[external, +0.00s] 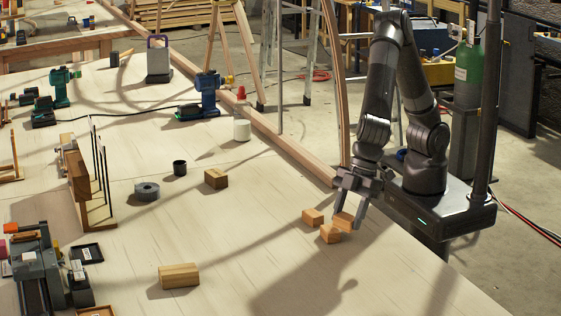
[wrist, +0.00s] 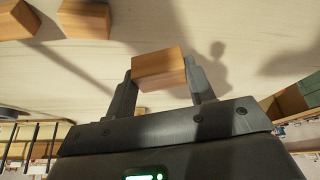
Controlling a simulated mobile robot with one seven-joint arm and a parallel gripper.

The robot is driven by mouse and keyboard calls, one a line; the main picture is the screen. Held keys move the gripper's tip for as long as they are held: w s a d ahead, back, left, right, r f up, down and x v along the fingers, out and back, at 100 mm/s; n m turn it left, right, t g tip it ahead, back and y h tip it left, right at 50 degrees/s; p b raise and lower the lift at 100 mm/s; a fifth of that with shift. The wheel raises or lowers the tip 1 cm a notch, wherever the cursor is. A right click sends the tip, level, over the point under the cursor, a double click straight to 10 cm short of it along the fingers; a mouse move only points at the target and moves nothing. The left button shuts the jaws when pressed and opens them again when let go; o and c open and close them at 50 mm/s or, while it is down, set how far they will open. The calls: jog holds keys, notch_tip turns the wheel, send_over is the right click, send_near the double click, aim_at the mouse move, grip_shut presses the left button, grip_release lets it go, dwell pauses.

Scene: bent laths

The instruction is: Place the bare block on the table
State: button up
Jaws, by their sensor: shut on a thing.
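My gripper (external: 347,213) is at the near right part of the table, shut on a plain wooden block (external: 343,221). In the wrist view the held block (wrist: 158,68) sits between the two fingers of my gripper (wrist: 160,75), with plain wood faces and no marking visible. I cannot tell whether its underside touches the table. Two more small wooden blocks lie on the table (external: 230,265) just left of it: one behind (external: 313,217) and one in front (external: 330,234). Both also show at the top left of the wrist view (wrist: 84,19), (wrist: 17,20).
A grey roll (external: 147,191), a black cup (external: 180,168) and a white bottle with red cap (external: 242,124) stand farther off.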

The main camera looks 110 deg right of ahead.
aim_at(346, 257)
jog(key=shift+s+a, duration=0.3)
jog(key=shift+a, duration=0.25)
jog(key=shift+f, duration=3.25)
jog(key=shift+f, duration=0.5)
jog(key=o, duration=1.3)
